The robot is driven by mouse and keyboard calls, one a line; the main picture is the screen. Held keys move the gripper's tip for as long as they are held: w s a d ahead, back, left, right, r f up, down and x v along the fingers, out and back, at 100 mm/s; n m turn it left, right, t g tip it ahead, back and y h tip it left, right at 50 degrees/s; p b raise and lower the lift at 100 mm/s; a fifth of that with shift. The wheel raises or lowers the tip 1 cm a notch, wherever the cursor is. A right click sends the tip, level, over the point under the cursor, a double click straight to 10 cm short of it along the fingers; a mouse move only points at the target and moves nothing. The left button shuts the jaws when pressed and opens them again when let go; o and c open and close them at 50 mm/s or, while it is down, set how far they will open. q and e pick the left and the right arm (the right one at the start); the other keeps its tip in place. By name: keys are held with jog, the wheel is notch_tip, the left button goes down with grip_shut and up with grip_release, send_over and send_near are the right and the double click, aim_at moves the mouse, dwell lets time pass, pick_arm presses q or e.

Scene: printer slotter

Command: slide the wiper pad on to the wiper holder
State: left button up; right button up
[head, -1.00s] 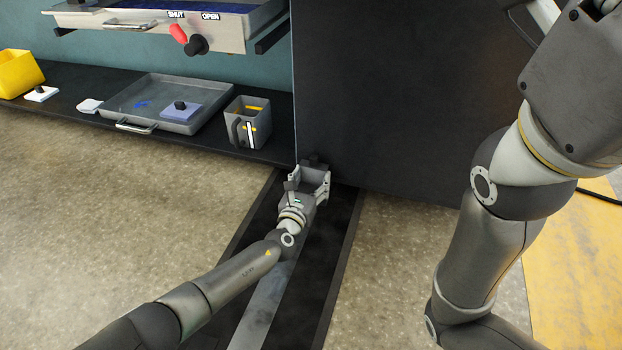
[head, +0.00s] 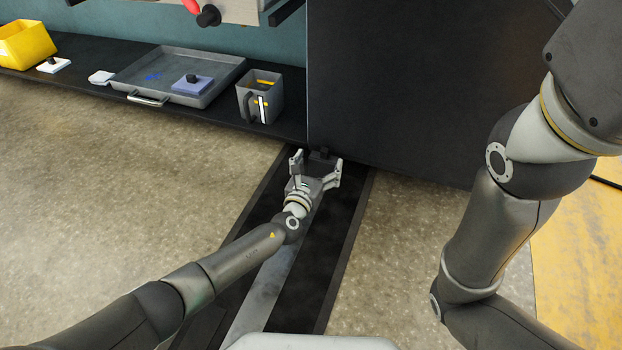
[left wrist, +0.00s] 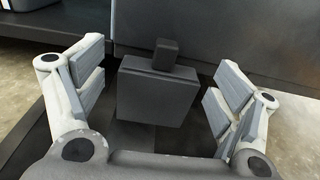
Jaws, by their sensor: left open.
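My left gripper (head: 316,168) is low over the dark floor strip, in front of the black panel. It is open, its fingers spread apart. The left wrist view shows a grey block (left wrist: 155,95) with a dark knob (left wrist: 166,54) on top, upright between the open fingers (left wrist: 158,88), with a gap on each side. The block is mostly hidden in the head view, where the dark knob (head: 320,154) shows. I cannot tell whether this block is the wiper pad or the wiper holder. My right gripper is out of view; only its arm shows.
A dark ledge (head: 90,87) holds a yellow bin (head: 27,45), a white pad (head: 53,66), a small white piece (head: 101,77), a metal tray (head: 218,68) with a bluish block (head: 192,86), and a grey jug (head: 259,98). The black panel (head: 410,90) stands close ahead.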

pick_arm(q)
jog(key=r+v, duration=0.1)
jog(key=v, duration=0.9)
jog(key=shift+s+d, duration=0.15)
jog(key=shift+d, duration=0.15)
jog(key=shift+r, duration=0.1)
